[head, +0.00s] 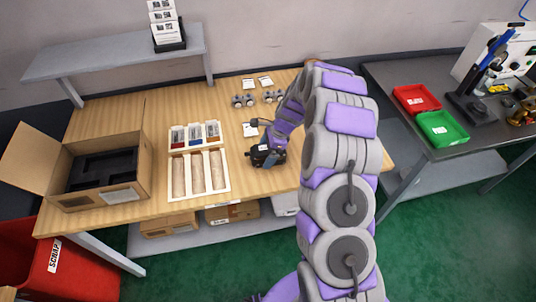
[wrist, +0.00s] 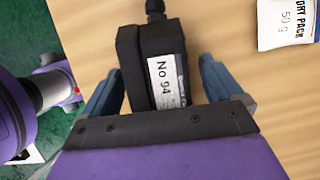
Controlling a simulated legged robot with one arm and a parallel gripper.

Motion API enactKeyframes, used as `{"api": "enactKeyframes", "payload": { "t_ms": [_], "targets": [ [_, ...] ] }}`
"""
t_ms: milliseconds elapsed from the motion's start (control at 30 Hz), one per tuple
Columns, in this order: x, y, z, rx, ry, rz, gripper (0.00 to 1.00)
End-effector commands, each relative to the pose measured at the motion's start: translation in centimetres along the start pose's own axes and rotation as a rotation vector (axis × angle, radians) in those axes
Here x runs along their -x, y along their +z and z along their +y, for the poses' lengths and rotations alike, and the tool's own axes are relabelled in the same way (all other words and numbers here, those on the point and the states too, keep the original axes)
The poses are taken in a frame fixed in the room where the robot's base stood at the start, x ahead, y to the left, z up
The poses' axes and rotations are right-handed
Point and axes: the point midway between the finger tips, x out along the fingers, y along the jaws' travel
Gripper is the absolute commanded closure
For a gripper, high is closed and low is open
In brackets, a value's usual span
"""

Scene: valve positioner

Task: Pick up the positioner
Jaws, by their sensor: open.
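The positioner (wrist: 158,65) is a black box with a white label reading "No 94" and a black gland at its top end in the wrist view. It lies on the wooden table and also shows in the head view (head: 262,155). My gripper (wrist: 160,85) is open, with one blue-grey finger on each side of the positioner. In the head view my gripper (head: 270,157) is over the positioner and hides part of it. I cannot tell whether the fingers touch its sides.
An open cardboard box (head: 125,196) with a black insert stands at the table's left. Beside it is a tray (head: 226,187) with compartments. Small fittings (head: 244,101) lie behind. A dry pack (wrist: 290,22) lies nearby. Red (head: 413,97) and green (head: 441,128) bins sit on the right table.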

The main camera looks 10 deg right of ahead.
Motion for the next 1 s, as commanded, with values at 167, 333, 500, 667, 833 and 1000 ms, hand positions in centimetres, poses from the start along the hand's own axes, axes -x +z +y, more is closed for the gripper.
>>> {"api": "enactKeyframes", "payload": {
  "t_ms": [167,333,500,667,833,1000],
  "targets": [
    [-0.11,0.07,0.03,0.0,0.001,0.001,0.06],
    [-0.26,0.06,0.04,0.0,0.001,0.001,0.06],
    [-0.35,-0.04,0.02,0.001,0.0,0.001,0.06],
    [-0.44,-0.08,0.02,0.0,0.0,0.001,0.06],
    [-0.46,-0.09,0.01,0.001,0.0,0.001,0.06],
    [-0.46,-0.09,0.01,0.0,0.0,0.001,0.16]
  ]
}}
